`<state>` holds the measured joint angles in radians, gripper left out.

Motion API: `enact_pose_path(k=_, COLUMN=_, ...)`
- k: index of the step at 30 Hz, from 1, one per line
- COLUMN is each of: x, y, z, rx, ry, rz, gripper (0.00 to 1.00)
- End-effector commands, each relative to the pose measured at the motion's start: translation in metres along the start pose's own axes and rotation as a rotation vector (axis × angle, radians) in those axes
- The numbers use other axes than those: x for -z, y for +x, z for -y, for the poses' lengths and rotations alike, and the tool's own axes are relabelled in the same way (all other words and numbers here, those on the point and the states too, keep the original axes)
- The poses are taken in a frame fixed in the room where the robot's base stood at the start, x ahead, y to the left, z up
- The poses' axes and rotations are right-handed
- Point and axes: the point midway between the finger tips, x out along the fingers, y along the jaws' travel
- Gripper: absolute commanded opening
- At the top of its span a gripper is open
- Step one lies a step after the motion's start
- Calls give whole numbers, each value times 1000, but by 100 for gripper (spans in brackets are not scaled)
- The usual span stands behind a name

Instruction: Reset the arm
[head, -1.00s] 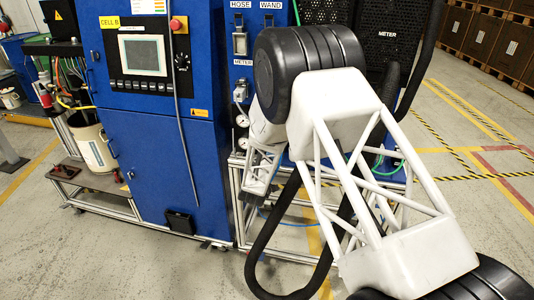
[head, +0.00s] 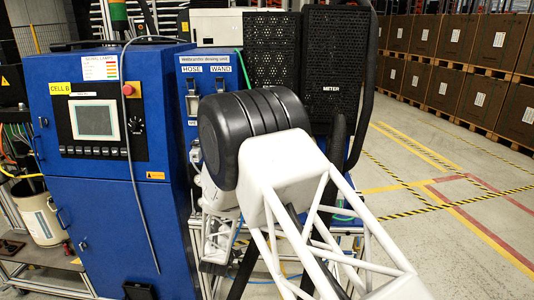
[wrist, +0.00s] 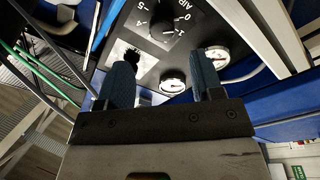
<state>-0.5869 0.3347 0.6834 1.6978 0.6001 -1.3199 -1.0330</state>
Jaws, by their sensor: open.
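My gripper (wrist: 162,74) is open and empty in the wrist view, its two blue-grey fingers apart. Between and beyond the fingers is a dark panel (wrist: 148,62) with a black AIR dial (wrist: 166,22) and two white round gauges (wrist: 173,85). I cannot tell whether the fingers touch the panel. In the head view my white lattice arm with its black joint reaches toward the blue drum pump station, in front of the HOSE and WAND panel (head: 204,72). The gripper's fingers are hidden or too small to make out there.
Brown crates (head: 458,95) line the back right. The marked floor (head: 420,165) at right is clear.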

Motion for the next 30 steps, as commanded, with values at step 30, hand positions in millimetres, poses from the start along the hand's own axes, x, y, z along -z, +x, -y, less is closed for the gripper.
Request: enact_pose_path(k=30, x=24, y=-17, z=-231, rx=408, ry=358, rz=301, gripper=60)
